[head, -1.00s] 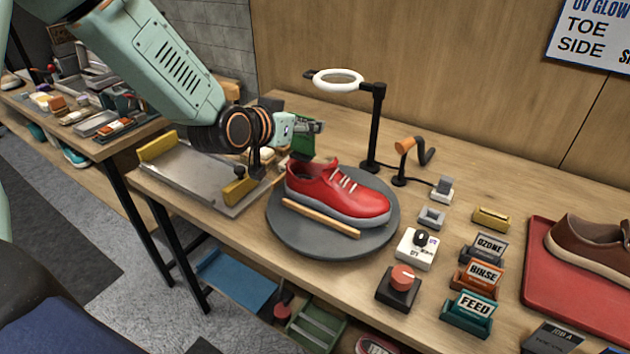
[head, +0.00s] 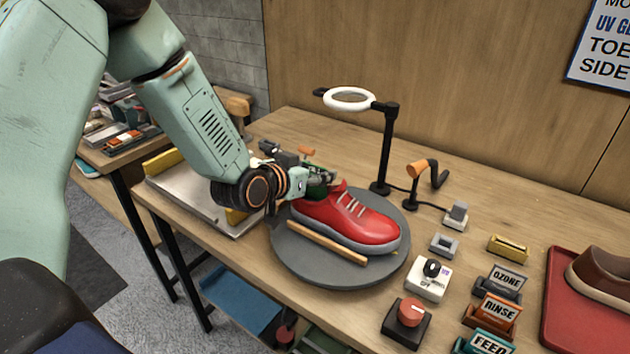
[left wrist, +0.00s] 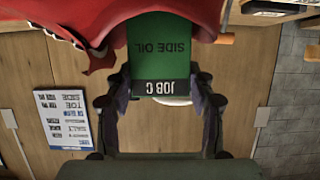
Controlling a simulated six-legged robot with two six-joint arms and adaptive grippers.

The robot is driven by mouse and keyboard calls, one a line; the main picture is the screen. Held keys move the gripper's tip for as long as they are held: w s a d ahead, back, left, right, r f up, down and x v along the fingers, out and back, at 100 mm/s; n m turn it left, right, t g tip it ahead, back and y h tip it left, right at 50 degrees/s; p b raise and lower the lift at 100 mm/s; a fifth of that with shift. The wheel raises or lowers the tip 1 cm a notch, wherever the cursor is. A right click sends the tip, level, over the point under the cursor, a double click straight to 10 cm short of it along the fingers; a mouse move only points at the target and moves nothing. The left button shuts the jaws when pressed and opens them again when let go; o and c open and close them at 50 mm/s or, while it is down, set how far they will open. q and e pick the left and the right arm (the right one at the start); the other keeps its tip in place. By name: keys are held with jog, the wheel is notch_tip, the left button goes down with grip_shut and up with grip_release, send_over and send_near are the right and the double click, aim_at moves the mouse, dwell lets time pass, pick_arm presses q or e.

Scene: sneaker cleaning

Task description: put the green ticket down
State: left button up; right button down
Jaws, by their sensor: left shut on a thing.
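The green ticket (left wrist: 160,60) shows in the left wrist view with the words "SIDE OIL" and "JOB C", upside down. My left gripper (left wrist: 160,95) is shut on it, a finger at each side of its dark end. In the head view my left gripper (head: 318,180) is at the heel end of the red sneaker (head: 355,222), and the green ticket (head: 316,191) is mostly hidden there. The red sneaker also fills the top of the left wrist view (left wrist: 60,15). I cannot tell whether the ticket touches the sneaker. My right gripper is not in view.
The sneaker lies on a round grey turntable (head: 300,262) beside a wooden stick (head: 327,243). A ring lamp (head: 350,98) on a black post stands behind. A metal tray (head: 188,195) is at left. Switches and labelled card holders (head: 497,317) are at right, near a red mat (head: 565,320).

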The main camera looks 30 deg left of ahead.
pick_arm(q)
jog(key=shift+f, duration=0.75)
jog(key=shift+s+f, duration=0.1)
jog(key=shift+s, duration=0.05)
jog(key=shift+f, duration=0.15)
jog(key=o, duration=0.7)
jog(key=shift+c, duration=0.2)
